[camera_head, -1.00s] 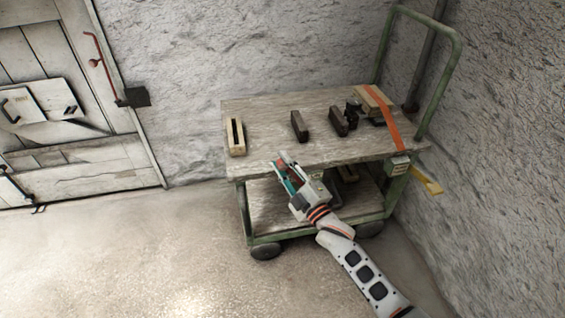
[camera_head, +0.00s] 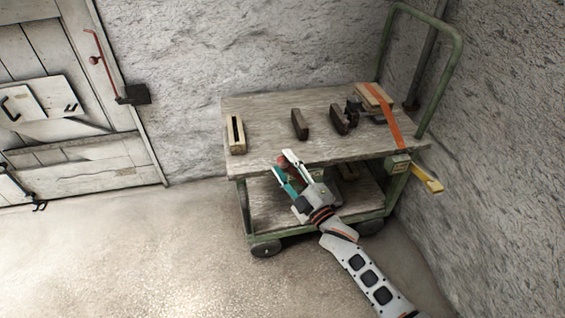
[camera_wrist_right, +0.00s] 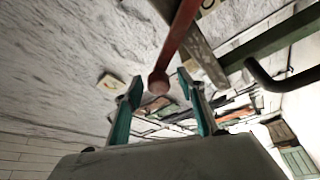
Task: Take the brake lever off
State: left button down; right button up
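A red lever with a round knob (camera_wrist_right: 159,82) hangs into the right wrist view from the top. Its knob sits between the fingertips, with a gap visible on each side. In the head view a small red knob (camera_head: 282,160) shows at the front edge of the cart, by the same fingertips. My right gripper (camera_head: 283,161) is open, with one finger teal and the other pale in this view. It also shows in the right wrist view (camera_wrist_right: 160,84). Most of the lever is hidden in the head view. My left gripper is not in view.
The wooden cart (camera_head: 265,120) carries a slotted block (camera_head: 235,134), dark blocks (camera_head: 299,124) and an orange strap (camera_head: 384,112). A yellow handle (camera_head: 427,178) sticks out at its right. Another red lever (camera_head: 98,48) is by the door. The floor at left is clear.

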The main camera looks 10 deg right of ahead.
jog(key=v, duration=1)
jog(key=shift+s, duration=0.35)
